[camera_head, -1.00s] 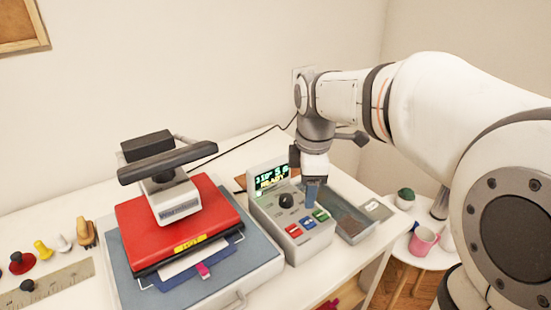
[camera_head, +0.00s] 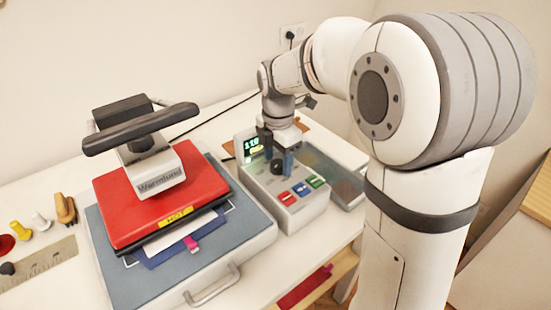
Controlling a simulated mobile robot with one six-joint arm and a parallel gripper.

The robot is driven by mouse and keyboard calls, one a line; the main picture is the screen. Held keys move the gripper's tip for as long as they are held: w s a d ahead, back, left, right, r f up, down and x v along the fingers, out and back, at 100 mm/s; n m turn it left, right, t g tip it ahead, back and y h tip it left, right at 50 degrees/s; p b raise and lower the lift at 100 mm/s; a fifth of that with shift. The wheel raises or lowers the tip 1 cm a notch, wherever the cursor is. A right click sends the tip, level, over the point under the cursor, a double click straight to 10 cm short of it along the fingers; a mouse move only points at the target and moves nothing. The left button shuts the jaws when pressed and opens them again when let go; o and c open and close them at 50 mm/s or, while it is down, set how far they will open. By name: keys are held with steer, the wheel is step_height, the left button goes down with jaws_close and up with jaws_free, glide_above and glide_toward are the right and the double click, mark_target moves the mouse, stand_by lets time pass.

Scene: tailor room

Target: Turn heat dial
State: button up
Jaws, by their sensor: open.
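The heat dial (camera_head: 278,167) is a dark round knob on the sloped top of a grey control box (camera_head: 289,213). A green-lit display (camera_head: 251,146) stands behind it, partly covered by my gripper. Red, blue and green buttons (camera_head: 302,188) sit in front of the dial. My gripper (camera_head: 276,160) is open and points down over the box, with one finger on each side of the dial in this view. I cannot tell whether the fingers touch the dial. The heat press (camera_head: 160,205) with its red plate stands left of the box.
A shallow grey tray (camera_head: 347,197) lies right of the box, partly behind my arm. A ruler (camera_head: 40,262) and several stamps lie at the far left. A cable (camera_head: 215,115) runs to a wall socket. The press handle (camera_head: 140,128) rises left of my gripper.

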steer(key=shift+f, duration=0.15)
steer(key=shift+c, duration=0.6)
steer(key=c, duration=0.9)
